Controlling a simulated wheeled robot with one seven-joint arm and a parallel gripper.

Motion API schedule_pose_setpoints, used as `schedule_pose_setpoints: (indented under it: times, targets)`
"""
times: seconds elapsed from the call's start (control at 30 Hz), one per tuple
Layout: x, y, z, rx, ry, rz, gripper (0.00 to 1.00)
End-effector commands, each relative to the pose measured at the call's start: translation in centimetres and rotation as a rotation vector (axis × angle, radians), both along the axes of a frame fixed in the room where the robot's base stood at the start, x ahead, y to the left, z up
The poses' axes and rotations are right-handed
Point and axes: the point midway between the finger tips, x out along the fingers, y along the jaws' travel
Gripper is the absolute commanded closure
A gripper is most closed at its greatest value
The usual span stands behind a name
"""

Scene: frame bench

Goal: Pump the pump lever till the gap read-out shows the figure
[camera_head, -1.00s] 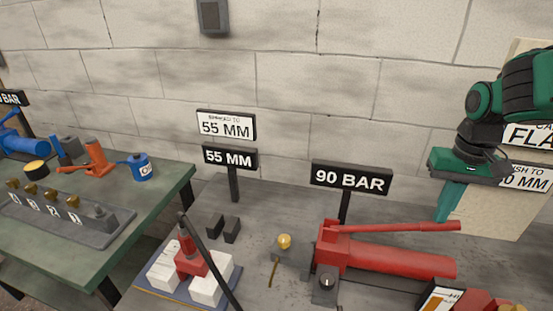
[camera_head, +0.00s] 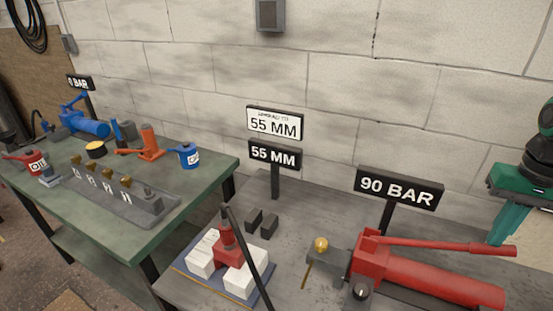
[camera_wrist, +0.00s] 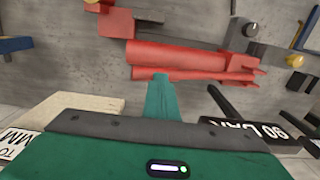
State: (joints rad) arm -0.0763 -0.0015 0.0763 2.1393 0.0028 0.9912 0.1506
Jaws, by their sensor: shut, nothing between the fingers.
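The gap read-out (camera_head: 273,157) is a black sign reading 55 MM. The white sign (camera_head: 274,123) above it also gives 55 MM. The red pump (camera_head: 430,280) lies on the grey bench, its long pump lever (camera_head: 440,243) above the cylinder, nearly level. The lever also shows in the wrist view (camera_wrist: 215,74). My green gripper (camera_head: 497,238) is shut and empty, pointing down by the lever's free end, on its wall side. Its teal fingers (camera_wrist: 160,78) reach the lever's edge in the wrist view; I cannot tell whether they touch. A red spreader (camera_head: 228,254) stands between white blocks.
A black sign (camera_head: 400,188) reading 90 BAR stands behind the pump. A brass knob (camera_head: 321,244) and a black hose (camera_head: 255,255) are left of it. A green table (camera_head: 150,235) with blue and orange tools stands further left. The wall is close behind.

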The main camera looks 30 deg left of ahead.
Motion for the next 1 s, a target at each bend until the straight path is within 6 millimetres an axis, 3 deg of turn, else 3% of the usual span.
schedule_pose_setpoints:
  times: [0.17, 1.0]
  targets:
    - [0.0, 0.0, -0.3, 0.000, 0.002, -0.001, 1.00]
    - [0.0, 0.0, -7.8, 0.000, 0.001, 0.001, 1.00]
